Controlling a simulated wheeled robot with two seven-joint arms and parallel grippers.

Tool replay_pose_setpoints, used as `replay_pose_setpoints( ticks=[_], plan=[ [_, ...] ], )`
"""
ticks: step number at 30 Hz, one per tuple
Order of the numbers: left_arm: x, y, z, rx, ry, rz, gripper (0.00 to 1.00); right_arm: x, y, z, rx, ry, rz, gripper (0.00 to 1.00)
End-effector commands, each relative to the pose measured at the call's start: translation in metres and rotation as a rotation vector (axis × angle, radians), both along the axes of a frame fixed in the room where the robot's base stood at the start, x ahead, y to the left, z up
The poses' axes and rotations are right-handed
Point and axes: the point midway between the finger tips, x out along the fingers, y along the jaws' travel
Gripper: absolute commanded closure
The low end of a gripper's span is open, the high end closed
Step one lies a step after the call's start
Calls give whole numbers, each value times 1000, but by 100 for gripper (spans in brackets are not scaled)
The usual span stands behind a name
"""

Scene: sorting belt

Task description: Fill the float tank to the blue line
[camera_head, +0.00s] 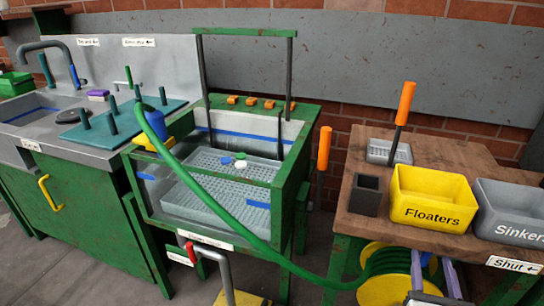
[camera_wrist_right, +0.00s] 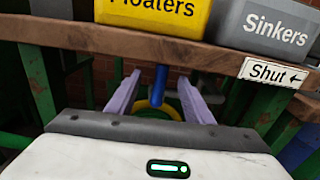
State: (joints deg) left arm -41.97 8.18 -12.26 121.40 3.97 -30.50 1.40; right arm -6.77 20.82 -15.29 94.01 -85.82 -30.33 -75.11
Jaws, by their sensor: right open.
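The float tank (camera_head: 132,160) is a green-framed, clear-walled box in the middle of the head view. Blue line marks (camera_head: 258,204) show on its walls. A grey perforated tray (camera_head: 175,190) with a few small pieces is inside; I cannot tell the water level. A green hose (camera_head: 225,222) runs from the tank's upper left rim down to a yellow reel (camera_head: 373,292). My right gripper (camera_head: 434,264) is open below the wooden table's front edge. In the right wrist view, a blue upright bar (camera_wrist_right: 160,82) stands between or just beyond its fingers (camera_wrist_right: 158,92). My left gripper is out of view.
The yellow Floaters bin (camera_head: 430,190) and grey Sinkers bin (camera_head: 510,212) stand on the wooden table (camera_head: 345,205). A "Shut" sign (camera_head: 515,265) with an arrow is on its edge. A grey pipe with a red end (camera_head: 215,258) stands before the tank. A sink counter is at left.

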Motion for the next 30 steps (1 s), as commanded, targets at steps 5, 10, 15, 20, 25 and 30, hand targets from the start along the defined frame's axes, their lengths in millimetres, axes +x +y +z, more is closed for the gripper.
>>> replay_pose_setpoints(
  ticks=[5, 10, 15, 20, 25, 30],
  plan=[
    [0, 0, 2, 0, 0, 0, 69, -19, 4, 0, -2, 1, 1, 53],
    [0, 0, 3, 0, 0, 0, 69, -35, 8, 0, -1, 0, 0, 53],
    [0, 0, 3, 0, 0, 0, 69, -44, 10, 1, 0, -1, 0, 53],
    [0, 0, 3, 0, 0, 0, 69, -45, 10, 1, 0, -1, 0, 53],
    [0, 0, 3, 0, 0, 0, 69, -46, 11, -1, 14, 2, -2, 53],
    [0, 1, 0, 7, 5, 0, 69, -66, 16, -33, 341, 51, -40, 53]
  ],
)
